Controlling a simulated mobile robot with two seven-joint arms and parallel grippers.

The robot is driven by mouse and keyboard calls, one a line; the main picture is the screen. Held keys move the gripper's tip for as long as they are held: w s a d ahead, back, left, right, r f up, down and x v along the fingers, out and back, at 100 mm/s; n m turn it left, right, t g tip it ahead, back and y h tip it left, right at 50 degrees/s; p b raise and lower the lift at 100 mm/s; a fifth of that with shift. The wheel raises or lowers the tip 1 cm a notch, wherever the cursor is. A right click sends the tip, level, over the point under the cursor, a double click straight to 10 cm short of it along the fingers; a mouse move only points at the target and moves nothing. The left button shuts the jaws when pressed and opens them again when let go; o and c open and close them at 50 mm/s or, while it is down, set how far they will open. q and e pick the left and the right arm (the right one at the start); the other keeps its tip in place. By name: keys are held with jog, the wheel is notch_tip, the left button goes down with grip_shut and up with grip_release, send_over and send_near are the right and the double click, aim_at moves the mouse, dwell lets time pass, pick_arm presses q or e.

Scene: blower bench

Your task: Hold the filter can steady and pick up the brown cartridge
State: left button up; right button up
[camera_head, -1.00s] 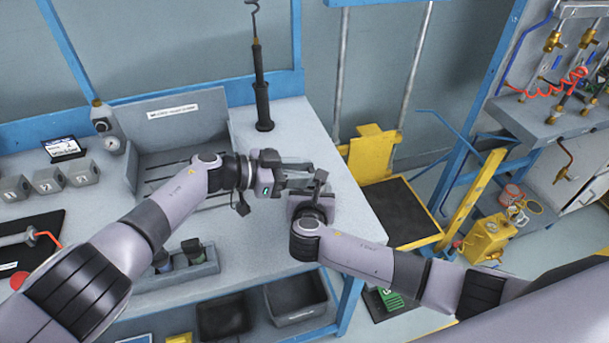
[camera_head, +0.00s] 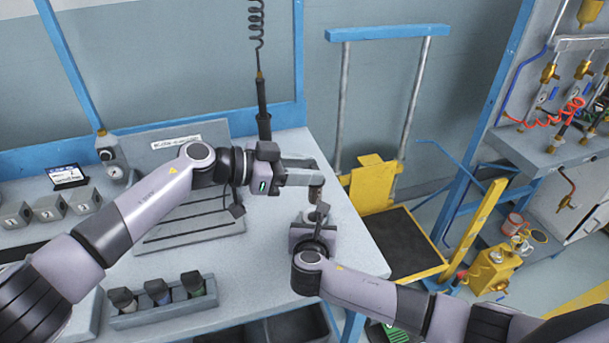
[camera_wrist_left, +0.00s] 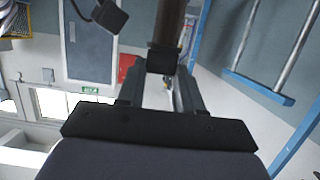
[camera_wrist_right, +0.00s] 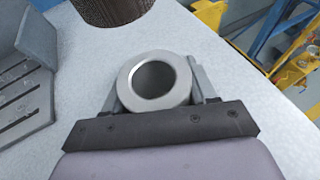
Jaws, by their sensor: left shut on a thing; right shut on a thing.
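The brown cartridge (camera_head: 316,191) is upright between the fingers of my left gripper (camera_head: 316,166), which is shut on it and holds it up above the bench. It also shows in the left wrist view (camera_wrist_left: 168,22), and its lower end is at the top of the right wrist view (camera_wrist_right: 110,8). The filter can (camera_wrist_right: 135,84) is a grey round can with an open top and a dark, empty-looking inside. It stands on the bench in the grip of my right gripper (camera_wrist_right: 154,88); the can is small and partly hidden in the head view (camera_head: 318,214). Cartridge and can are apart.
A slotted grey panel (camera_head: 190,212) stands left of the grippers on the bench (camera_head: 255,285). A rack with several capped bottles (camera_head: 157,292) sits nearer me. A dark tool hangs on a coiled cord (camera_head: 262,100) behind. A yellow cart (camera_head: 370,190) is right of the bench.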

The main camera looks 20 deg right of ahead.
jog(key=o, duration=1.3)
jog(key=shift+c, duration=0.2)
jog(key=v, duration=1.2)
